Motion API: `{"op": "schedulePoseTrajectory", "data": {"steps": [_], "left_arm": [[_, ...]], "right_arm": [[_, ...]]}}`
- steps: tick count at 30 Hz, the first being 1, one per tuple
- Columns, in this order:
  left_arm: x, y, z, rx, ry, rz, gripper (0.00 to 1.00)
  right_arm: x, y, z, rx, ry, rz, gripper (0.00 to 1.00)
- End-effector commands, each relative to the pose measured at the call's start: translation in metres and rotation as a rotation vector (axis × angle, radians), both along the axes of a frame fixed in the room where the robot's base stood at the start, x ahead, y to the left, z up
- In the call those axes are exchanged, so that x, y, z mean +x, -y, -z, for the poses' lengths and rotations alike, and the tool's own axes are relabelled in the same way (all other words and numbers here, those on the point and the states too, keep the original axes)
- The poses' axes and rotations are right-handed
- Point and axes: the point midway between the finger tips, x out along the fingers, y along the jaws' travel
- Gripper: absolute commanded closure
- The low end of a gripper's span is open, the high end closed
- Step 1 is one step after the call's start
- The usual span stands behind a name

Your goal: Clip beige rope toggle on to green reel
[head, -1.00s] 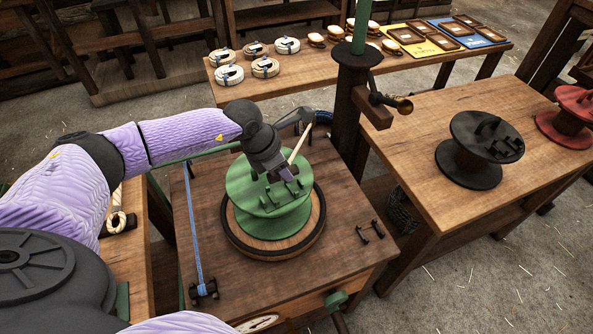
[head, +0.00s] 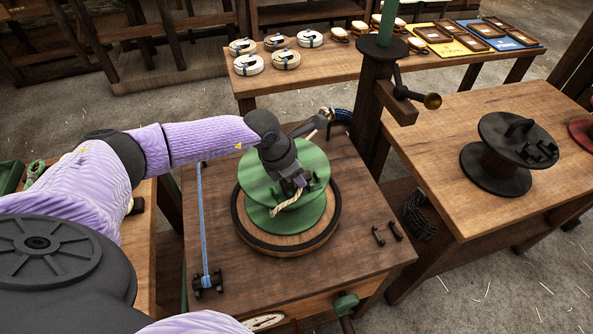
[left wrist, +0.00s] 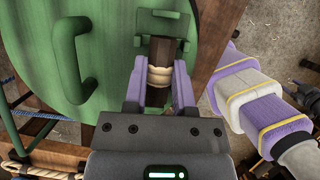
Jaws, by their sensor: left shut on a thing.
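The green reel (head: 262,177) stands on a round wooden turntable on the bench. My left gripper (head: 294,184) is low over the reel's top face, by its raised green fittings. In the left wrist view its purple fingers (left wrist: 160,82) are shut on the toggle (left wrist: 158,75), a dark brown piece with a beige rope band. The toggle's far end is at a green clip (left wrist: 165,22) on the reel (left wrist: 110,60); I cannot tell whether it is seated. A beige rope (head: 287,201) slants down from the gripper across the reel. My right gripper is out of view.
A post with a brass-ended crank (head: 405,95) stands just behind the reel. A black reel (head: 507,150) is on the right table. A blue strap (head: 203,225) lies along the bench's left side. A green handle (left wrist: 80,60) rises from the reel near my gripper.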

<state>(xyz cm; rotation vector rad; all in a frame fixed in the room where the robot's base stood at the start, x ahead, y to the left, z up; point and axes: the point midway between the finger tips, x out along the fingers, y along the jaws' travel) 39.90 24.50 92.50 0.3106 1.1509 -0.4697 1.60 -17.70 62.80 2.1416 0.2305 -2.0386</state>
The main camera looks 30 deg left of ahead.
Motion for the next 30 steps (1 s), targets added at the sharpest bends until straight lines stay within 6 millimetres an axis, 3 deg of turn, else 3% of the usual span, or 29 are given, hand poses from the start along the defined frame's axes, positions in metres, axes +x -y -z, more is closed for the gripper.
{"op": "schedulePoseTrajectory", "data": {"steps": [24,25,30], "left_arm": [[0.0002,0.0002,0.007,0.0,0.001,0.001,1.0],[0.0002,0.0002,0.0065,0.0,0.001,0.001,0.61],[0.0002,0.0002,0.0062,0.0,0.001,0.001,0.27]], "right_arm": [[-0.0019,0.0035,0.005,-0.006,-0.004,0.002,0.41],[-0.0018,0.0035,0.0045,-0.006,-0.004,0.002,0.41],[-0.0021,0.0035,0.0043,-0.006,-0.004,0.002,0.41]]}}
